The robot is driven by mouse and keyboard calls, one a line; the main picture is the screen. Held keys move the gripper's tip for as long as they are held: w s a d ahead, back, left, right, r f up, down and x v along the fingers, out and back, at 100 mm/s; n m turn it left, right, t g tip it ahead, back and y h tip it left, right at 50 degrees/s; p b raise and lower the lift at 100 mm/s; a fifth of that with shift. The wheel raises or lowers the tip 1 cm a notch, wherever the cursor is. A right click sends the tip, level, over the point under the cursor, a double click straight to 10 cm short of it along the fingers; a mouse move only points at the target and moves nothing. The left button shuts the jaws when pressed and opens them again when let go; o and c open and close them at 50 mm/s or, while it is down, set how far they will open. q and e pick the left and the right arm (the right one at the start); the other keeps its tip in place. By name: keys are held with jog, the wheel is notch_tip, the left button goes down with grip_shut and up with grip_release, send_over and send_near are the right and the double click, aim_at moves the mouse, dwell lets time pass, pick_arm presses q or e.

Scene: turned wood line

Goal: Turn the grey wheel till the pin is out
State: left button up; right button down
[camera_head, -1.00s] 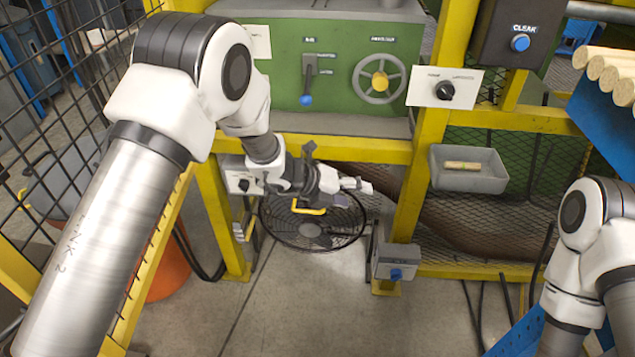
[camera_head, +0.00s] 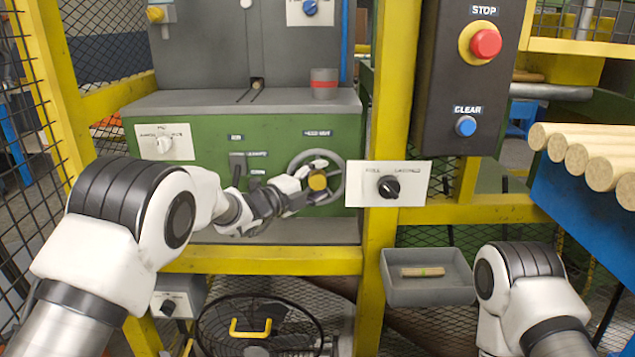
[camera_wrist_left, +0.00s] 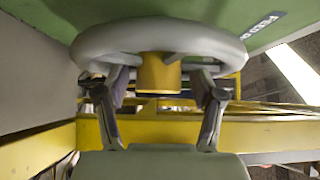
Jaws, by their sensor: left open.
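The grey wheel (camera_head: 341,178) with a brass-coloured hub (camera_head: 317,181) is on the green machine front. My left gripper (camera_head: 308,180) is at the wheel, partly covering it. In the left wrist view the wheel's rim (camera_wrist_left: 160,34) fills the top, and the open fingers (camera_wrist_left: 160,80) stand on either side of the hub, their tips reaching the rim. I cannot tell whether they touch it. My right gripper is out of view.
A lever plate (camera_head: 247,168) is left of the wheel, partly behind my left arm. A yellow post (camera_head: 390,110) and a knob panel (camera_head: 388,184) stand close on its right. A grey tray (camera_head: 430,290) holds a short wooden piece (camera_head: 422,271). A yellow rail (camera_head: 265,260) runs below.

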pick_arm(q)
jog(key=shift+f, duration=0.1)
grip_shut()
jog(key=shift+r+m+p, duration=0.2)
jog(key=shift+m+p, duration=0.1)
jog(key=shift+p, duration=0.5)
jog(key=m+g+y+p, duration=0.2)
jog(key=y+p, duration=0.1)
jog(key=p, duration=0.4)
jog(key=shift+m, duration=0.4)
jog(key=shift+f+m+g+y+p, duration=0.2)
jog(key=shift+m+g+y+p, duration=0.15)
jog(key=shift+y+p, duration=0.45)
grip_release()
